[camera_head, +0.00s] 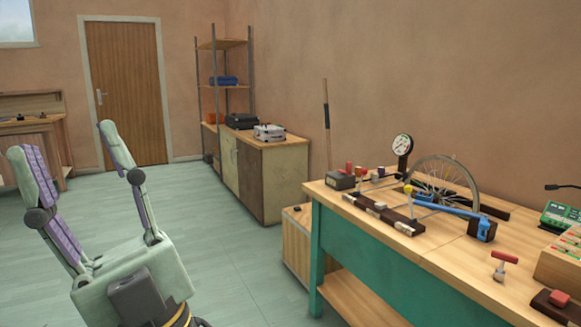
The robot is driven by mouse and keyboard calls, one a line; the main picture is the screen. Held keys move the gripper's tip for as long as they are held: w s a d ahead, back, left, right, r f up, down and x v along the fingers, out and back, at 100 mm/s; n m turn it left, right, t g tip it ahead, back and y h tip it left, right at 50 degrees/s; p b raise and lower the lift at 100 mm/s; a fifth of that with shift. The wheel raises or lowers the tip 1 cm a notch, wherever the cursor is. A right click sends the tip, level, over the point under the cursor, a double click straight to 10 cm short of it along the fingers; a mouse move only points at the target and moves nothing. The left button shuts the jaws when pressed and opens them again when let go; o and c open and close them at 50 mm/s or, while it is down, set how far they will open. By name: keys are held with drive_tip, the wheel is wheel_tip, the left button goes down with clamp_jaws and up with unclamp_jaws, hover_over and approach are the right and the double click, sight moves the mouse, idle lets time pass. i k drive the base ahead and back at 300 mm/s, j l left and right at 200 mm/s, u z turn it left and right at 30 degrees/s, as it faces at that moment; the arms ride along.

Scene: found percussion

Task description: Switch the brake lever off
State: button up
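Several small levers stand on the workbench at right, and I cannot tell for sure which is the brake lever. A red T-shaped handle (504,258) stands nearer the front right. A small red-topped lever (349,168) is at the back left of the bench. My gripper (65,140) is at far left, fingers wide apart and empty, well away from the bench. The wheel's lower part is partly hidden.
The workbench (440,247) has a wooden top and teal frame. A round dial (402,145), a green instrument (560,216) and a red block on a dark base (557,299) stand on it. A low cabinet (270,175) stands behind. Open floor (225,225) lies between my gripper and the bench.

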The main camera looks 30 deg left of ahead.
sight(364, 172)
drive_tip(key=j+u, duration=0.1)
drive_tip(key=u, duration=0.4)
drive_tip(key=i+l+u, duration=0.1)
drive_tip(key=i+l, duration=0.15)
drive_tip(key=i+l+u, duration=0.1)
drive_tip(key=i+l, duration=0.15)
drive_tip(key=l, duration=0.2)
drive_tip(key=i+l+u, duration=0.1)
drive_tip(key=l, duration=0.25)
drive_tip(key=i, duration=0.1)
